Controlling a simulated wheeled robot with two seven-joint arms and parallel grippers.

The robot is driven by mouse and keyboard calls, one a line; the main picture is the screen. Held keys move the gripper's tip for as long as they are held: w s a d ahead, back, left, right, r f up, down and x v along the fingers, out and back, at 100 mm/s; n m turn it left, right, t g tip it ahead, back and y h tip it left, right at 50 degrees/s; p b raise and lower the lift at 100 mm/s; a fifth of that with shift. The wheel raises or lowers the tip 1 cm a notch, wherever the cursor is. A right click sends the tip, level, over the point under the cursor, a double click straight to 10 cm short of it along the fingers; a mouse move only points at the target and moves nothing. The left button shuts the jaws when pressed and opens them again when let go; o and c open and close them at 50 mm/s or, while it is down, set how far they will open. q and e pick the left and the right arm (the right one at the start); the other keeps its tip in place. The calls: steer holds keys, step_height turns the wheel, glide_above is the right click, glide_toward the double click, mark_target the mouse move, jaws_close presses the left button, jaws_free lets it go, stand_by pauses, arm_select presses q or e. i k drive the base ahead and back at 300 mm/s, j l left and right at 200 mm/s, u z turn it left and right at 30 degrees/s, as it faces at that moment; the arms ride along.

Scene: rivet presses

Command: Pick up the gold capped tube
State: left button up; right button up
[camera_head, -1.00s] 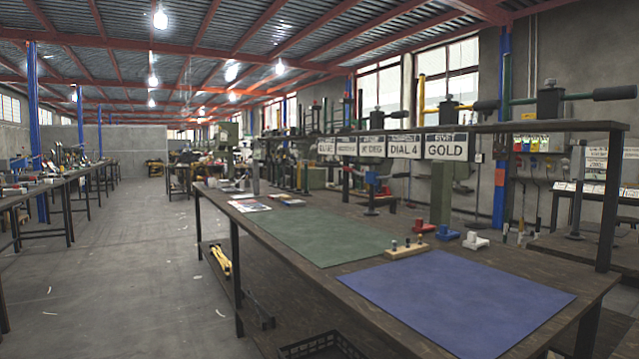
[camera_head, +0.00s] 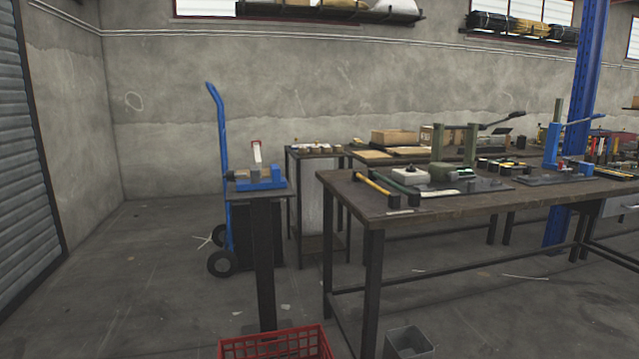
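I cannot make out a gold capped tube in the head view. Neither of my grippers shows in this view. The workbench (camera_head: 440,206) at the right carries a hammer with a yellow handle (camera_head: 372,183), a white box-like item (camera_head: 411,174) and green press uprights (camera_head: 470,146). Many small items farther back on the benches are too small to identify.
A blue vise (camera_head: 262,183) sits on a narrow dark stand left of the workbench. A blue hand truck (camera_head: 220,150) stands behind it. A red crate (camera_head: 275,346) and a grey bin (camera_head: 408,343) are on the floor. The floor at the left is clear.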

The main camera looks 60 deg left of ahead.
mark_target(394, 202)
steer(key=u, duration=1.55)
